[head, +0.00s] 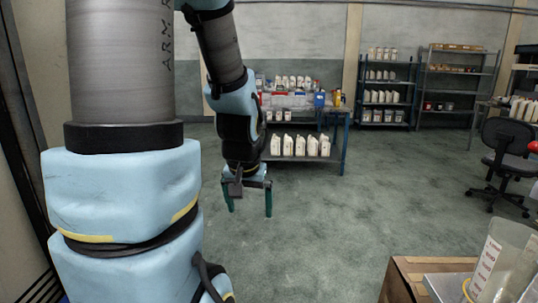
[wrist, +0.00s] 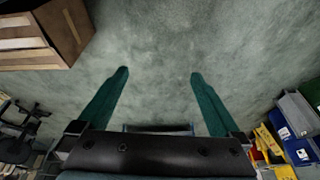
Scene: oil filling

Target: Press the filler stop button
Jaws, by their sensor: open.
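My gripper (head: 250,205) hangs at the end of my arm in the head view, fingers pointing down over bare floor. In the wrist view my gripper (wrist: 158,75) shows two green fingers spread apart with nothing between them. The filler stop button does not show clearly in either view. A clear measuring beaker (head: 500,262) with red markings stands on a grey surface at the lower right of the head view, cut by the edge. My gripper is well to the left of it.
A wooden box (head: 405,280) stands at the lower right; a wooden crate (wrist: 35,40) shows top left in the wrist view. A workbench (head: 345,135) with white bottles, shelves (head: 388,103) and an office chair (head: 505,155) stand farther back. The middle floor is clear.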

